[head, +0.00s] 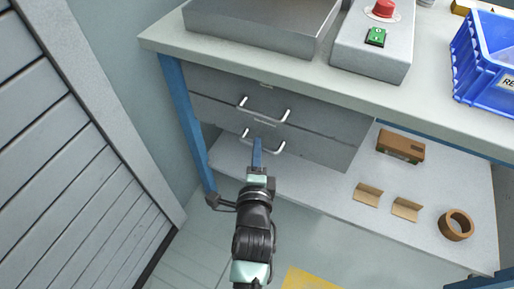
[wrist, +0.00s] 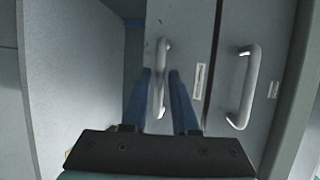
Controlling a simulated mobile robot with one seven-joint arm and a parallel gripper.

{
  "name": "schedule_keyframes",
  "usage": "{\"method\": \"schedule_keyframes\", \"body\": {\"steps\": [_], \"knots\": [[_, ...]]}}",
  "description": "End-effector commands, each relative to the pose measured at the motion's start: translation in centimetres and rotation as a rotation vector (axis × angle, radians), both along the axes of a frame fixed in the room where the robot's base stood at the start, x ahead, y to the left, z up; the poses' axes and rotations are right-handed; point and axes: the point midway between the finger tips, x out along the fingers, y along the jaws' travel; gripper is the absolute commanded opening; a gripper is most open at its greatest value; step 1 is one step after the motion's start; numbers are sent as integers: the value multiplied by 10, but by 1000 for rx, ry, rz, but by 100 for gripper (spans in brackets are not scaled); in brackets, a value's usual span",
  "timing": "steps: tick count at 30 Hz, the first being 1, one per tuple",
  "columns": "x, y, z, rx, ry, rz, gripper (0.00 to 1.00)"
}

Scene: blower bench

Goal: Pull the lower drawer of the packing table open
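The packing table (head: 420,107) has two grey drawers under its left part, one above the other, both flush with the front. The lower drawer (head: 320,146) has a silver bar handle (head: 277,151), partly hidden by my gripper (head: 256,152) in the head view. In the wrist view the picture is turned sideways, and the lower handle (wrist: 161,80) stands between the two blue fingers of my gripper (wrist: 160,73). The fingers are open, one on each side of the bar, with visible gaps. The upper drawer's handle (wrist: 243,87) is to the right there, clear of the fingers.
A shelf (head: 330,186) under the drawers holds a brown box (head: 400,147), two small cardboard pieces and a tape roll (head: 456,225). A blue table leg (head: 184,120) stands left of the drawers. A blue bin (head: 482,60) and a control box (head: 370,45) are on top.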

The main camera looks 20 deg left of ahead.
Motion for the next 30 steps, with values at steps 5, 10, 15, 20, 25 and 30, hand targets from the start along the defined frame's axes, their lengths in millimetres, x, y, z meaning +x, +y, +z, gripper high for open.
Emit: {"method": "schedule_keyframes", "body": {"steps": [5,10,15,20,25,30], "knots": [[15,6,-4,-2,0,0,27],[18,7,-4,-2,0,0,27],[18,7,-4,-2,0,0,27],[18,7,-4,-1,1,0,4],[18,7,-4,-1,1,0,0],[18,7,-4,-1,1,0,0]]}}
